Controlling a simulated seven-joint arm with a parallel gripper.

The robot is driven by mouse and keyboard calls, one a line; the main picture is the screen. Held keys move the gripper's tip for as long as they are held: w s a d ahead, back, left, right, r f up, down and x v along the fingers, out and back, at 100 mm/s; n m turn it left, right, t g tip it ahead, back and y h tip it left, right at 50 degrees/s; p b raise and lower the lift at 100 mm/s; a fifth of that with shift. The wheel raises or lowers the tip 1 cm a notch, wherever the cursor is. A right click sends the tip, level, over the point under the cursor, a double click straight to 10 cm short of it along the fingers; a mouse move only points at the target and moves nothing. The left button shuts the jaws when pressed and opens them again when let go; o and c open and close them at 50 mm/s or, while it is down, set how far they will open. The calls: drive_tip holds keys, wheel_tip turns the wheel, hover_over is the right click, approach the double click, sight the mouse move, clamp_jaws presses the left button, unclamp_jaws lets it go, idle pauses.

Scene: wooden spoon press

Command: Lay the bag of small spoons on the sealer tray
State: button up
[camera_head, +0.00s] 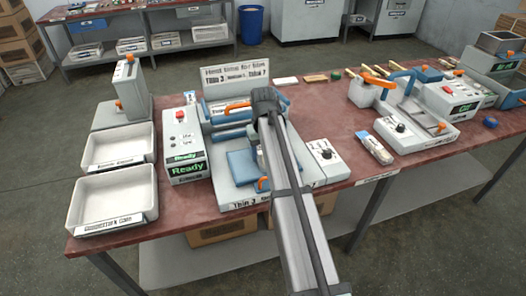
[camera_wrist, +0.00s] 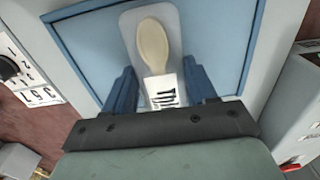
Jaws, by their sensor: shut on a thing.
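I cannot read the label fully. I cannot tell whether the plate touches the bed. In the head view, my arm hides the gripper over the press (camera_head: 240,190).
Left of the press stand a control box reading Ready (camera_head: 185,145) and two white bins (camera_head: 112,200). A knob box (camera_head: 323,160) stands right of the press. Several small items, including a wooden block (camera_head: 315,78), lie along the back of the table (camera_head: 345,125).

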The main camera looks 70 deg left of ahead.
drive_tip(key=o, duration=1)
drive_tip(key=shift+f, duration=0.1)
drive_tip(key=shift+o, duration=0.2)
wheel_tip(320, 180, up, 12)
drive_tip(key=shift+w, duration=0.1)
